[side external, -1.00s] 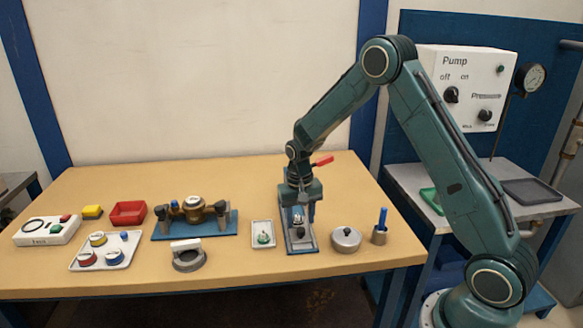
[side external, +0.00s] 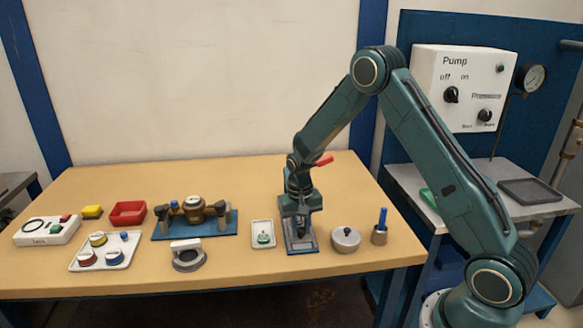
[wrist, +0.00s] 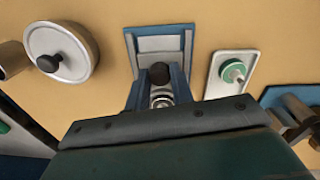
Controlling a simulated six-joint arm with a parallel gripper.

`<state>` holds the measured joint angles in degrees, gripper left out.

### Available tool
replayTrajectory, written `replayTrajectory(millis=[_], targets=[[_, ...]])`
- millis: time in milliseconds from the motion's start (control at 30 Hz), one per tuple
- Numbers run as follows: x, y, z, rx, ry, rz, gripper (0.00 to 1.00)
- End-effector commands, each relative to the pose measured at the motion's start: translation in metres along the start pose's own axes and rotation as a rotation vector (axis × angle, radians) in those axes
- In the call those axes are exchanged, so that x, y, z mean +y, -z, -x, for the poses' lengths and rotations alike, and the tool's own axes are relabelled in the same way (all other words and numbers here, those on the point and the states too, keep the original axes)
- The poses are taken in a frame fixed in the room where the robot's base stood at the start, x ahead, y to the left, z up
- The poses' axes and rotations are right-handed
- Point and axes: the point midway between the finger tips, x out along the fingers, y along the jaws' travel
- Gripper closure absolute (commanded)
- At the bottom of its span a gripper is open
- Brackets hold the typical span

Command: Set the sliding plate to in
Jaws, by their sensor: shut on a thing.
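The sliding plate (wrist: 160,45) is a grey plate on a blue-edged base, shown near the top middle of the wrist view. The blue base also shows in the side view (side external: 300,249), under my gripper. A dark round knob (wrist: 160,74) stands at the plate's near side. My gripper (side external: 302,234) points down over the base and is shut on the knob. The gripper hides most of the plate in the side view. The gripper body covers the near part of the fixture in the wrist view.
A white tray with a green-topped part (side external: 263,236) lies close left of the base. A round lidded pot (side external: 346,239) and a cup with a blue handle (side external: 380,229) stand to the right. A blue valve fixture (side external: 195,218) is further left. The table behind is clear.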

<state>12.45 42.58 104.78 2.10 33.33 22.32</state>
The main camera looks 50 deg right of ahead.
Motion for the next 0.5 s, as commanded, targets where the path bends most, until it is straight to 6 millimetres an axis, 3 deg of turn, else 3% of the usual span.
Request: replayTrajectory(millis=[233,500], targets=[[0.001,0.007,0.000,0.001,-0.001,-0.002,1.00],[0.005,0.038,0.000,0.002,0.000,-0.003,1.00]])
